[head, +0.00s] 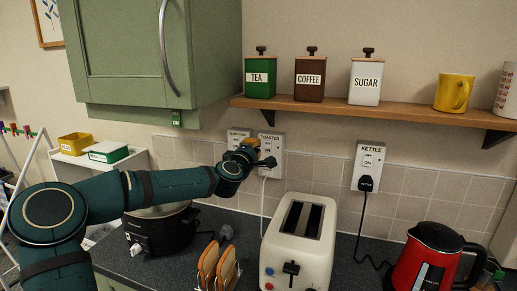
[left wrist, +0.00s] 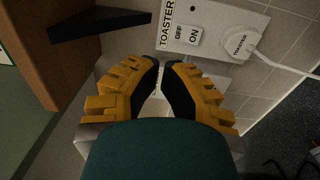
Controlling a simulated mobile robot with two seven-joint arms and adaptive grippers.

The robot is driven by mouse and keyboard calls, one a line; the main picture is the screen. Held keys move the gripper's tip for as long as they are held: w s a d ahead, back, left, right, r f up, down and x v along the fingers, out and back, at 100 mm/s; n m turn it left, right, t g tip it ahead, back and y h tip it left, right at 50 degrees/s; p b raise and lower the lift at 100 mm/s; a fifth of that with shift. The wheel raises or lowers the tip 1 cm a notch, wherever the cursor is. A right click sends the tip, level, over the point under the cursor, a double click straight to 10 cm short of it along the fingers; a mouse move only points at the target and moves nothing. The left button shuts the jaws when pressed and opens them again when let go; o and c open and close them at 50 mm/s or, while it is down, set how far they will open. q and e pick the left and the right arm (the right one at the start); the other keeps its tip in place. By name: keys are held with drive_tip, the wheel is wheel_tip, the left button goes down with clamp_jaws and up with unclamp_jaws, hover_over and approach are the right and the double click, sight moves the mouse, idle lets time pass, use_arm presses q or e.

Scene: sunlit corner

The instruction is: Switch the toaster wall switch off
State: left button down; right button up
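The toaster wall switch (head: 278,143) is on a white plate labelled TOASTER on the tiled wall, partly behind my left gripper (head: 262,154) in the head view. In the left wrist view, its rocker (left wrist: 187,35), marked OFF and ON, sits just beyond my left fingertips (left wrist: 164,67). I cannot tell which side is pressed in. A white plug (left wrist: 238,42) is in the same plate. My left gripper is empty, its fingers close together with only a narrow gap, and appears apart from the rocker. The white toaster (head: 298,250) stands below on the counter. My right gripper is not in view.
A second switch plate (head: 236,133) is just left, partly hidden. A kettle switch plate (head: 368,163) is further right. A wooden shelf (head: 400,112) with canisters juts out above. A green cabinet (head: 130,50) hangs upper left. A black pot (head: 160,232), toast rack and red kettle (head: 432,258) occupy the counter.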

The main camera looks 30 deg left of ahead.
use_arm(q)
drive_tip(key=v, duration=0.3)
drive_tip(key=shift+s+d+r, duration=0.15)
drive_tip(key=shift+s+r, duration=0.2)
drive_tip(key=shift+s, duration=0.05)
drive_tip(key=shift+s, duration=0.1)
